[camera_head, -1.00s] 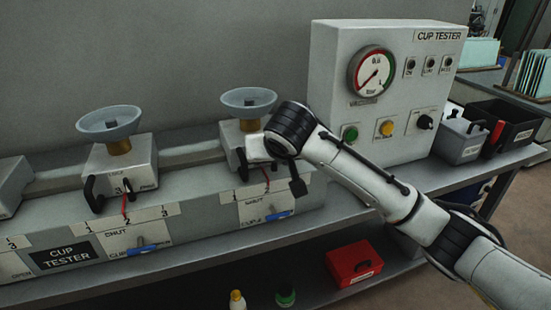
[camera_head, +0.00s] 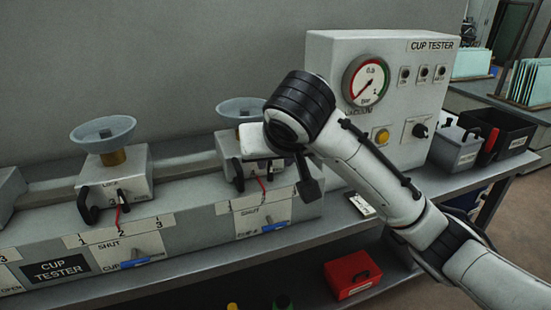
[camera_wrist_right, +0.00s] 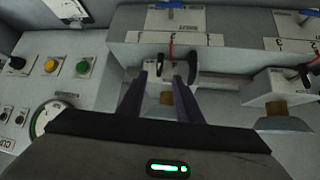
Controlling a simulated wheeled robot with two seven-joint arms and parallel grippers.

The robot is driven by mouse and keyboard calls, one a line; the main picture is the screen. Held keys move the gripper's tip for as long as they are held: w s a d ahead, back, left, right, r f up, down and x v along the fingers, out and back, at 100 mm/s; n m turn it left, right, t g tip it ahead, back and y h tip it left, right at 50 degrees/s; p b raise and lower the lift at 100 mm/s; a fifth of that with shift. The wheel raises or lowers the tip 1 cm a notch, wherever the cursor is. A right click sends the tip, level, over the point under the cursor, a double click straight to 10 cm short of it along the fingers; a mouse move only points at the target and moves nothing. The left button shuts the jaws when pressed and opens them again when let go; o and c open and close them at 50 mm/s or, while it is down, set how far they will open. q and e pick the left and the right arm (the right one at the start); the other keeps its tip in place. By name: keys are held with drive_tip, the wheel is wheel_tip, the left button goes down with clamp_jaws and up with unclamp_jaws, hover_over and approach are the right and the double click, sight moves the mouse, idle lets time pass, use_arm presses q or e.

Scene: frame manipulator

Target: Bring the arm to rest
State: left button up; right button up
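My right arm (camera_head: 375,180) reaches in from the lower right in the head view, its wrist in front of the right-hand cup station. The right gripper is mostly hidden there behind the wrist. In the right wrist view, the two dark fingers of the right gripper (camera_wrist_right: 161,82) stand apart with nothing seen between them. Beyond them is a station with a black handle (camera_wrist_right: 190,62); I cannot tell whether they touch it. My left arm and gripper are not in view.
The cup tester bench (camera_head: 185,237) carries another cup station (camera_head: 116,178) at left. The gauge box (camera_head: 425,85) stands close behind my right arm. Bins (camera_head: 458,145) stand at right. A red box (camera_head: 352,272) sits on the lower shelf.

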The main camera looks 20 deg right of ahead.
drive_tip(key=s+a+f+n+g+y, duration=0.1)
drive_tip(key=s+f, duration=0.5)
drive_tip(key=f, duration=0.4)
drive_tip(key=s+a+f+n+g+y, duration=0.15)
drive_tip(key=s+f, duration=0.35)
drive_tip(key=f, duration=0.5)
drive_tip(key=s+d+f+g, duration=0.1)
drive_tip(key=s+d+f, duration=0.25)
drive_tip(key=s, duration=0.35)
drive_tip(key=s+d+f+n+g, duration=0.1)
drive_tip(key=s+d+f, duration=0.1)
drive_tip(key=s+f, duration=0.4)
drive_tip(key=s+d+f+g, duration=0.1)
drive_tip(key=s+d+f, duration=0.15)
drive_tip(key=s, duration=0.55)
drive_tip(key=w+a+f+t, duration=0.2)
drive_tip(key=f, duration=0.4)
drive_tip(key=w+a+f+t+y, duration=0.1)
drive_tip(key=w+a+f+t, duration=0.1)
drive_tip(key=f, duration=0.4)
drive_tip(key=shift+w+a+t, duration=0.25)
drive_tip(key=shift+a+t, duration=0.4)
drive_tip(key=shift+a, duration=0.15)
drive_tip(key=shift+y, duration=0.25)
